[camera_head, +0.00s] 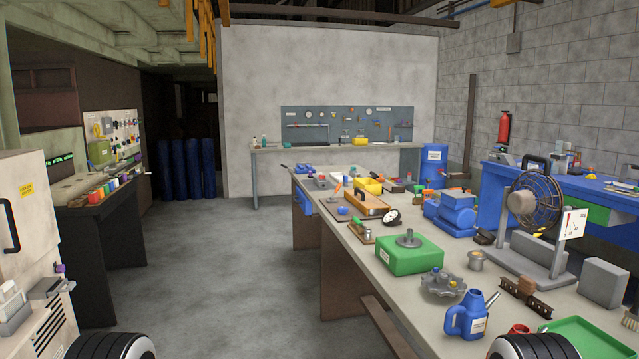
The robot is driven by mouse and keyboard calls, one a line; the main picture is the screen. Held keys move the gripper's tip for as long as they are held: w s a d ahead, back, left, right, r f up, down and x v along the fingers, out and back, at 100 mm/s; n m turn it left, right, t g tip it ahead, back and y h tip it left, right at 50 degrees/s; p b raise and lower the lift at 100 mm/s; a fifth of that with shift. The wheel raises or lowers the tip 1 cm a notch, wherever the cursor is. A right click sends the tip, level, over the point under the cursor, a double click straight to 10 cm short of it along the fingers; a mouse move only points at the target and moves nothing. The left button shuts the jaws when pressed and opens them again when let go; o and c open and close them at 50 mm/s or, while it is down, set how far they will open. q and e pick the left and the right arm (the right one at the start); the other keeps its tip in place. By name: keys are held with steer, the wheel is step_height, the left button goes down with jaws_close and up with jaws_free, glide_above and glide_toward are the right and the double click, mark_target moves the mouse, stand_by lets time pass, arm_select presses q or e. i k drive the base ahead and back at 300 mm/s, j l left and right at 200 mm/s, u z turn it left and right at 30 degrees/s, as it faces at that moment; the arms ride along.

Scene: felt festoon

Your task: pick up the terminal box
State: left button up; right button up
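No label marks a terminal box clearly. A plain grey box (606,283) stands upright on the right part of the long workbench (345,240), beside the fan; it may be the terminal box, but I cannot tell for sure. A green block-shaped box (409,254) with a grey round piece on top sits near the bench's left edge. Neither gripper is in view. Only dark, ringed parts of my arms show at the bottom left and bottom right.
On the bench are a fan (537,207), a blue watering can (470,315), a blue motor-like unit (457,213), a dark gear (443,284) and a green tray (580,338). A white cabinet (25,225) stands at left. The floor (225,270) between is clear.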

mark_target(321, 184)
steer(key=i+j+u, duration=0.25)
steer(key=i, duration=0.7)
steer(key=i+u, duration=0.3)
steer(key=i, duration=0.6)
steer(key=i+j+z, duration=0.1)
steer(key=i+z, duration=0.15)
steer(key=i, duration=0.3)
steer(key=i+j+z, duration=0.25)
steer(key=i, duration=0.3)
steer(key=i+j+z, duration=0.25)
steer(key=i, duration=0.3)
steer(key=i+j+z, duration=0.5)
steer(key=z, duration=0.25)
steer(key=i+j+z, duration=0.3)
steer(key=z, duration=0.15)
steer(key=i+j+z, duration=0.2)
steer(key=j+z, duration=0.25)
